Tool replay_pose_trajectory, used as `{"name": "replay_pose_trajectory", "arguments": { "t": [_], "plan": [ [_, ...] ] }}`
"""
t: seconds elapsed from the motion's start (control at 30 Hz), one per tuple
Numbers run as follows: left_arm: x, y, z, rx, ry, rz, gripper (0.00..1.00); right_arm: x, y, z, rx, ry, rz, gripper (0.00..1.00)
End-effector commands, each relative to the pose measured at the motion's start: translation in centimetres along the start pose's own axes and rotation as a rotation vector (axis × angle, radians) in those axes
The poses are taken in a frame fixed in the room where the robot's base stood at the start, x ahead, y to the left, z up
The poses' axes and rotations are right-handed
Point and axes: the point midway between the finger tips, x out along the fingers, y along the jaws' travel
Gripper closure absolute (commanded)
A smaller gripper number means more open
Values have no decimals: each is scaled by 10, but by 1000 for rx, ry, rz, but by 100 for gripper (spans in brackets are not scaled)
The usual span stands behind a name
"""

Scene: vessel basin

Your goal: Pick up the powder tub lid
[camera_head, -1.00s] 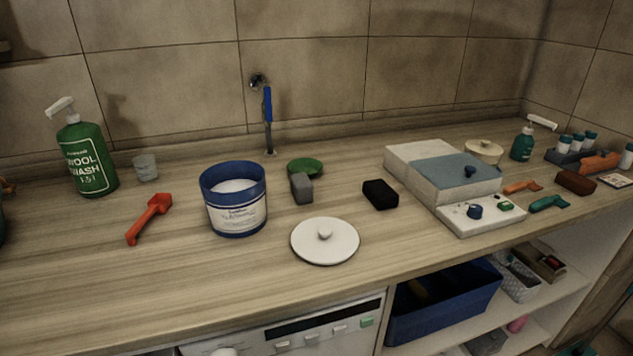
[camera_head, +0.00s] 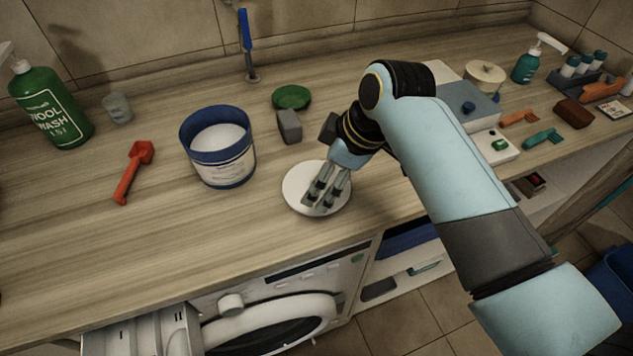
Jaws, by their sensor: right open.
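The powder tub lid (camera_head: 295,181) is a round white disc lying flat on the wooden counter, right of the powder tub. My right gripper (camera_head: 318,203) reaches in from the right and is over the lid, fingers pointing down and apart. The gripper hides the lid's middle, including its knob. I cannot tell whether the fingers touch the lid. The powder tub (camera_head: 222,172) is blue-rimmed with a white label, open, with white powder inside. My left gripper is not in view.
A grey block (camera_head: 289,126) and a green round dish (camera_head: 291,97) stand behind the lid. A red scoop (camera_head: 131,175) and a green wool wash bottle (camera_head: 52,108) are to the left. The counter's front edge runs near the lid, above a washing machine (camera_head: 270,320).

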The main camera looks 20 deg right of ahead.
Motion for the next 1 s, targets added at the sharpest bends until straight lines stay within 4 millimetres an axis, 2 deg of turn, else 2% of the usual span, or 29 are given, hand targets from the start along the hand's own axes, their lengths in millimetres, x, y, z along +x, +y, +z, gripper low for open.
{"name": "replay_pose_trajectory", "arguments": {
  "t": [0.23, 0.5, 0.77, 0.8, 1.0],
  "plan": [
    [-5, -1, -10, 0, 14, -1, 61, 21, 0, 1, 1, -2, -2, 0],
    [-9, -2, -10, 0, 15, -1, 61, 57, 2, 3, 1, 0, -1, 0],
    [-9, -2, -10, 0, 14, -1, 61, 62, 1, 3, 1, 0, 1, 0],
    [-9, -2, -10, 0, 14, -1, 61, 62, 1, 3, 2, 0, 1, 1],
    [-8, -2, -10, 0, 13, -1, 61, 61, 1, 3, 2, 0, 1, 27]
  ]
}}
